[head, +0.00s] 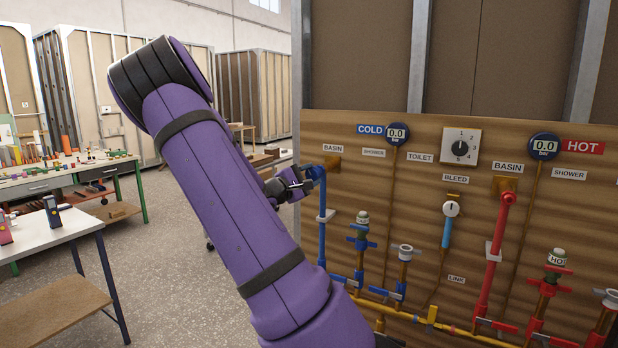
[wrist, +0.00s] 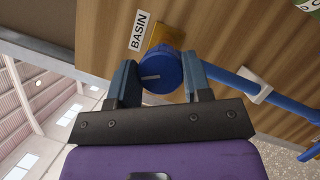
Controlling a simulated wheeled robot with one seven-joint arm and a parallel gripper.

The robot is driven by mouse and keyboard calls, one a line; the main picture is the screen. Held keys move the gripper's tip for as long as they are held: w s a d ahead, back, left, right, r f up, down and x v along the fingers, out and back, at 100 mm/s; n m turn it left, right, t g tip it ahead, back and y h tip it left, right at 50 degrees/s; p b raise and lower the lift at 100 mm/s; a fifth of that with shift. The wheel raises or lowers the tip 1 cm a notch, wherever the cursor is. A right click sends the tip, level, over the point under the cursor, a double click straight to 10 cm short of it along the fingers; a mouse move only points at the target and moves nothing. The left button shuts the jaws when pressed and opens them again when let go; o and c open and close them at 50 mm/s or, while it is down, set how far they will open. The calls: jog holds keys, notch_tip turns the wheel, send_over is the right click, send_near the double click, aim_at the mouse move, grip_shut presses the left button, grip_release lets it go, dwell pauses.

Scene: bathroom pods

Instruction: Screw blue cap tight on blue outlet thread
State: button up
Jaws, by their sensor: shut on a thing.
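The blue cap (wrist: 160,72) is round with a pale mark on its face. It sits at the end of the blue outlet under the BASIN label on the cold side of the wooden panel. My gripper (wrist: 158,84) has one finger on each side of the cap and is shut on it. In the head view my gripper (head: 309,180) reaches the top of the blue outlet pipe (head: 322,225) from the left. The outlet thread is hidden behind the cap, so I cannot tell how far the cap is seated.
The wooden panel (head: 400,200) carries the COLD gauge (head: 396,134), a dial (head: 460,147), a BLEED valve (head: 450,209) and a red pipe (head: 500,240) close on the right. Several valves line the lower panel. Workbenches (head: 50,250) stand at left, with open floor between.

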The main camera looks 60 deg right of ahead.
jog(key=shift+d, duration=0.9)
jog(key=o, duration=1)
jog(key=shift+w, duration=0.1)
jog(key=v, duration=1)
jog(key=shift+a, duration=0.35)
